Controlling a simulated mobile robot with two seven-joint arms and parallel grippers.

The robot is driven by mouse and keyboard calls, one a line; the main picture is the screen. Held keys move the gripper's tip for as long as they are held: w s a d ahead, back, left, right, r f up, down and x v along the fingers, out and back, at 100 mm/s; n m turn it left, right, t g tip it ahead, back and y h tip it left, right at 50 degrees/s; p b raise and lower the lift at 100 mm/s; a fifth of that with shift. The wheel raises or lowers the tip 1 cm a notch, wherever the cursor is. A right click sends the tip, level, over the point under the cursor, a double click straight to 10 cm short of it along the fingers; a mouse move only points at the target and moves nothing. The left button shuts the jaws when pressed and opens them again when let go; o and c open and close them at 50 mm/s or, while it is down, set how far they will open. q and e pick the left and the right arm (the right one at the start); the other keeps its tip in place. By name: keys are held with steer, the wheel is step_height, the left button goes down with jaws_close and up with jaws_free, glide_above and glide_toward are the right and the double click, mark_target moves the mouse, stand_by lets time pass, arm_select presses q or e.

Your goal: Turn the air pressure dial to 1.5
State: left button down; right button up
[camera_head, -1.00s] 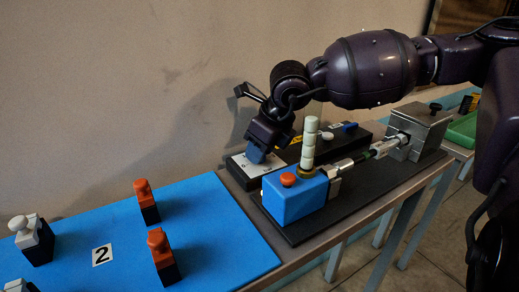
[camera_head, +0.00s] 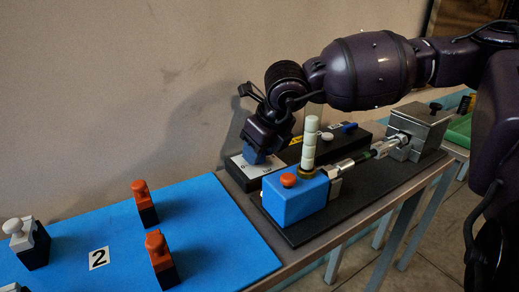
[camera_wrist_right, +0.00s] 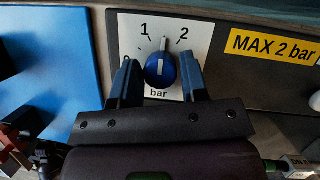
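The air pressure dial (camera_wrist_right: 160,70) is a blue knob on a white scale plate (camera_wrist_right: 204,32) marked 1, 2 and "bar". In the right wrist view its white line points up, between the 1 and the 2. My right gripper (camera_wrist_right: 158,75) is open, one finger on each side of the knob, with gaps showing; I see no clear contact. In the head view my right gripper (camera_head: 254,157) is low over the scale plate (camera_head: 240,172) and hides most of the dial. My left gripper is not in view.
A yellow "MAX 2 bar" label (camera_wrist_right: 272,46) is right of the dial. A blue block with a red button (camera_head: 296,197) and a stack of white cylinders (camera_head: 310,145) stand close in front. A blue mat (camera_head: 205,235) with red and white-topped pieces lies to the left.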

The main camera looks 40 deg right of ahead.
mark_target(264, 165)
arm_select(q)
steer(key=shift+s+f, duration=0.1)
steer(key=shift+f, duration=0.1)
arm_select(e)
steer(key=shift+o, duration=1.4)
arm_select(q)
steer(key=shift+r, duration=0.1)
arm_select(e)
steer(key=shift+r, duration=0.1)
steer(key=p+v, duration=0.1)
steer(key=v, duration=0.2)
steer(key=shift+r+p, duration=0.35)
arm_select(q)
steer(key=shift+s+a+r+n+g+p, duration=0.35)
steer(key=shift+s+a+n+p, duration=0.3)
steer(key=shift+p, duration=0.7)
arm_select(e)
steer(key=v, duration=0.7)
steer(key=shift+s, duration=0.25)
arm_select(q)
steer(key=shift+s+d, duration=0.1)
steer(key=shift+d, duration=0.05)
arm_select(e)
steer(key=shift+f, duration=0.15)
